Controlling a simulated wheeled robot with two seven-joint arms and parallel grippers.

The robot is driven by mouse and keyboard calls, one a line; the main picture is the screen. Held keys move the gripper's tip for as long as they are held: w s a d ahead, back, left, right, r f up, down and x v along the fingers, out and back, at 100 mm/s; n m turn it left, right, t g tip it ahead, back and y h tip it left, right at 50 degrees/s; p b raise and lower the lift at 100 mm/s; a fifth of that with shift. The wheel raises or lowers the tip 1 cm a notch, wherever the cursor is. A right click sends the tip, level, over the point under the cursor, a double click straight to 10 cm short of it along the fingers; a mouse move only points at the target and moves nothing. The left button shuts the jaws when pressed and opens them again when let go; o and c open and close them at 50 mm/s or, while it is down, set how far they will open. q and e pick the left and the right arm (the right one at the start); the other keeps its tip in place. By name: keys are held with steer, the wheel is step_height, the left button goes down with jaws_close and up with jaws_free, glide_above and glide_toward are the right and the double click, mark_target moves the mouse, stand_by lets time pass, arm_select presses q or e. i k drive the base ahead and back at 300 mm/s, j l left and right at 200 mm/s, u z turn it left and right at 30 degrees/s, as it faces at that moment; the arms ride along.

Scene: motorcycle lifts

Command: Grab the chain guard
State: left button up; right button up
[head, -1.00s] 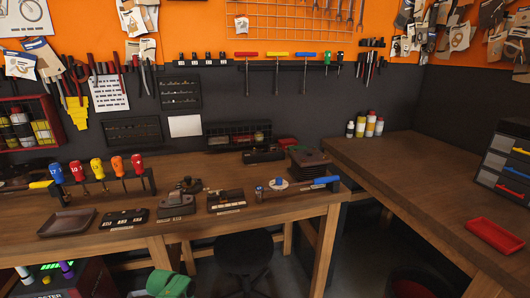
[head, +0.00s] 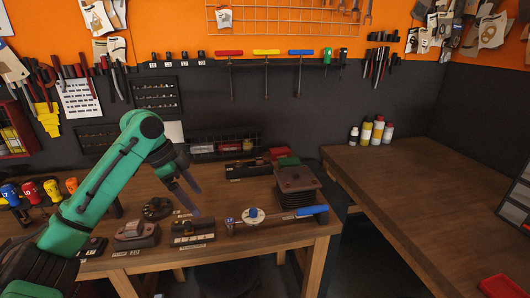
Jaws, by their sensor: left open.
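No part in view is clearly recognisable as the chain guard. Candidates on the wooden bench (head: 262,251) are several dark metal parts: a dark block on a labelled base (head: 193,232), a brown-grey part (head: 134,232) left of it, and a dark round part (head: 157,208) behind. My left gripper (head: 195,201) comes in from the left on a green arm. Its dark fingers are apart and empty, above the bench just over the dark block. The arm hides part of the bench's left side. My right gripper is not in view.
A finned cylinder block (head: 296,190) and a blue-handled wrench (head: 275,218) lie right of the gripper. A black rack (head: 222,145) is at the back. The right bench (head: 415,190) is mostly clear, with bottles (head: 378,131) behind.

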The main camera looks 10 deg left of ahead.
mark_target(258, 161)
steer(key=i, duration=1.5)
